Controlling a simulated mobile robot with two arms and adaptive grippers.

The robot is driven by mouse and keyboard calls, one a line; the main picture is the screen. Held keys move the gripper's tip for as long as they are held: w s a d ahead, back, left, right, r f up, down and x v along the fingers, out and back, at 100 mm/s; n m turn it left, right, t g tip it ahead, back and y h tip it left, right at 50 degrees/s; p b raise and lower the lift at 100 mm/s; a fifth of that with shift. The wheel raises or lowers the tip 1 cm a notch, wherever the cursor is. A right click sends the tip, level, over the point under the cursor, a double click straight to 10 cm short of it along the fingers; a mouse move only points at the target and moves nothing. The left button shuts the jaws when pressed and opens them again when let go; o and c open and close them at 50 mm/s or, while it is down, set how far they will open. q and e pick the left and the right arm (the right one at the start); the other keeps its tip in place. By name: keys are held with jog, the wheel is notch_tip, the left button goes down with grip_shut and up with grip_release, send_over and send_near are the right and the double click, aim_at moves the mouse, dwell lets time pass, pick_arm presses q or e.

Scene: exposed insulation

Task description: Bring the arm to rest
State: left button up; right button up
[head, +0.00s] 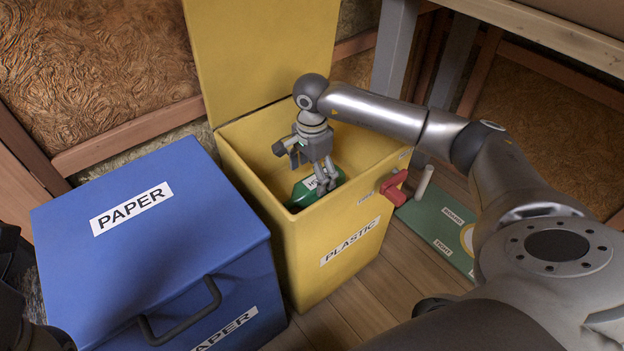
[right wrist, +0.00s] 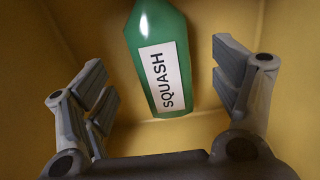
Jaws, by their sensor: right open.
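My right gripper (head: 325,178) reaches down into the open yellow bin (head: 350,224) labelled PLASTIC. In the right wrist view its two fingers (right wrist: 160,92) are spread apart with nothing between the tips. A green bottle (head: 302,194) lies inside the bin below the gripper. In the right wrist view the bottle (right wrist: 150,30) shows a white SQUASH label and lies beyond the fingers, apart from them. Part of the bottle is hidden by the gripper and the bin wall. My right arm stretches in from the right side of the head view. My left gripper is not clearly seen; only dark parts show at the left edge.
The yellow lid (head: 262,50) stands open behind the bin. A closed blue PAPER bin (head: 160,240) stands to the left. A red clamp-like piece (head: 393,184) and a green board (head: 437,232) are to the right. A wooden table (head: 550,38) is at the upper right.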

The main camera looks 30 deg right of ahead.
notch_tip(320, 180, up, 9)
jog(key=shift+r, duration=0.1)
